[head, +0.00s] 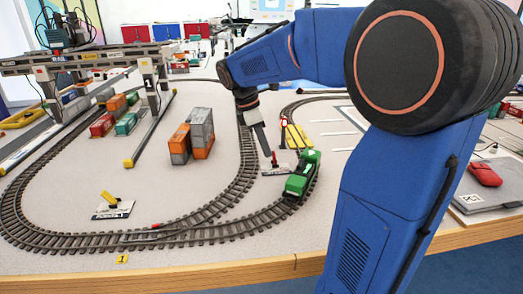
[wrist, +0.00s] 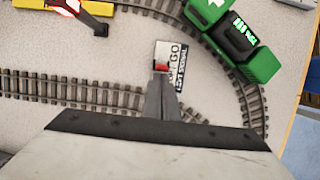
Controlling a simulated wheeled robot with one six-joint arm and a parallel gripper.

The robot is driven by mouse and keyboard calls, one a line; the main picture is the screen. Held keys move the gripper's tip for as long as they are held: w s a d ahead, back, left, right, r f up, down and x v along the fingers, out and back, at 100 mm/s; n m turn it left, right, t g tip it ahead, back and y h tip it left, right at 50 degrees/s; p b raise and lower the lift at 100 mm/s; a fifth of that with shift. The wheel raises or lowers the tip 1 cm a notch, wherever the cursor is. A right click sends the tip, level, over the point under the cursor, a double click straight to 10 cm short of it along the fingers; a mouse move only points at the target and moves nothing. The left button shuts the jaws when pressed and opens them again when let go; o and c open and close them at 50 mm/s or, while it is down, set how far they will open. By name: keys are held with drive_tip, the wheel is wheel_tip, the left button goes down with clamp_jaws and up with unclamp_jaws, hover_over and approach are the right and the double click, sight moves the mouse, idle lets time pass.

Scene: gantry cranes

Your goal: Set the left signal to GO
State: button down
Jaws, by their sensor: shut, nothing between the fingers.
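The signal plate (head: 280,171) is a small white plate on the table, between the tracks and left of the green locomotive. Its short red-tipped lever (head: 274,158) stands up from it. In the wrist view the plate (wrist: 174,50) reads GO, with a dark label whose text is hard to read. The red lever tip (wrist: 161,68) shows just beyond my fingertips. My gripper (head: 264,153) is shut and empty, pointing down just left of the lever. In the wrist view my gripper (wrist: 162,84) partly covers the plate's lower edge. I cannot tell whether it touches the lever.
A green locomotive (head: 303,175) stands on the track close to the plate. A red-and-white signal arm (head: 284,130) stands behind. Stacked orange and grey containers (head: 193,137) are to the left. A yellow lever (head: 110,198) sits farther left. A gantry crane (head: 95,60) is at the back left.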

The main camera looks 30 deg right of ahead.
drive_tip(key=y, duration=0.1)
drive_tip(key=d+y, duration=0.1)
drive_tip(key=d+t, duration=0.1)
drive_tip(key=shift+s+r+y, duration=0.3)
drive_tip(key=shift+s+y, duration=0.1)
drive_tip(key=shift+w+a, duration=0.1)
drive_tip(key=shift+a, duration=0.1)
drive_tip(key=shift+r, duration=0.15)
drive_tip(key=shift+r, duration=0.65)
